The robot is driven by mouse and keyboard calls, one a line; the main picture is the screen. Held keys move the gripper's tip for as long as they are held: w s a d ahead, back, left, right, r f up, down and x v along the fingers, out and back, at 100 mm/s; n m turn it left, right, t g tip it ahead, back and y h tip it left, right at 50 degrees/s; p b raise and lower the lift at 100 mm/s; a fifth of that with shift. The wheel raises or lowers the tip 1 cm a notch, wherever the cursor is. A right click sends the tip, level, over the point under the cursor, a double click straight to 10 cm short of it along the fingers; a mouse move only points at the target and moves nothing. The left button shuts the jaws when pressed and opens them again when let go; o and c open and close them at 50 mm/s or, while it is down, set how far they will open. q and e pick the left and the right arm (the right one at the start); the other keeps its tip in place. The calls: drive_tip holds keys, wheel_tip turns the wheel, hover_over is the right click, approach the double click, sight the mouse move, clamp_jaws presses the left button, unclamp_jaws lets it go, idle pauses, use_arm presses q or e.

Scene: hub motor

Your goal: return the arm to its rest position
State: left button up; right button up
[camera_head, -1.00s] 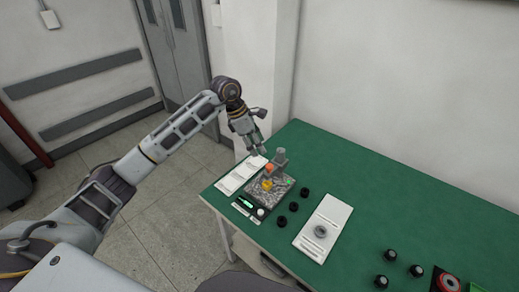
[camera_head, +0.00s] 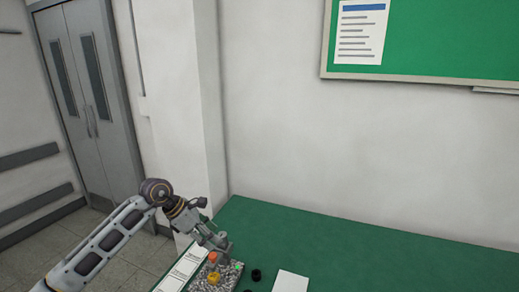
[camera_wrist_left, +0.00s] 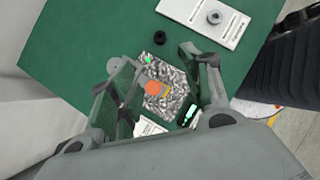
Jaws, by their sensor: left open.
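My left gripper (camera_head: 216,243) is at the end of the left arm, above the left part of the green table. In the left wrist view the left gripper (camera_wrist_left: 166,66) has its fingers spread wide, with nothing held between them. Beneath it is a speckled grey block (camera_head: 203,285) with an orange knob (camera_head: 212,257), a yellow part (camera_head: 214,277) and a grey post. The speckled block (camera_wrist_left: 172,106) shows between the fingers, with the orange knob (camera_wrist_left: 152,87) on top. The gap between fingers and block is hard to judge. My right gripper is out of view.
The green table (camera_head: 330,245) runs along the white wall. The wall stands close behind the table.

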use_arm(q)
drive_tip(key=s+d+r+n+t+h, duration=0.3)
drive_tip(key=d+r+n+t+h, duration=0.4)
drive_tip(key=d+r+h, duration=0.65)
drive_tip(key=w+a+n+t+y, duration=0.2)
drive_tip(key=a+n+t+y, duration=0.8)
drive_tip(key=n, duration=0.9)
drive_tip(key=s+a+f+n+g+y, duration=0.2)
drive_tip(key=a+f+n+y, duration=0.6)
drive_tip(key=f+n+y, duration=0.45)
drive_tip(key=s+f+n+g+h, duration=0.1)
drive_tip(key=s+f+n+g, duration=0.3)
drive_tip(key=s+f+g, duration=0.55)
drive_tip(key=s+f+n+g+h, duration=0.2)
drive_tip(key=s+f+n+g, duration=0.25)
drive_tip(key=s+f, duration=1.05)
drive_tip(key=f, duration=1.3)
drive_tip(key=s+f, duration=0.3)
drive_tip(key=f, duration=1.2)
drive_tip(key=s+a+f+g, duration=0.1)
drive_tip(key=s+a+f, duration=0.1)
drive_tip(key=s+f, duration=0.8)
drive_tip(key=s+a+f+g, duration=0.1)
drive_tip(key=s+a+f, duration=0.1)
drive_tip(key=s+f, duration=0.8)
drive_tip(key=shift+s+a, duration=0.4)
drive_tip(key=shift+s, duration=0.8)
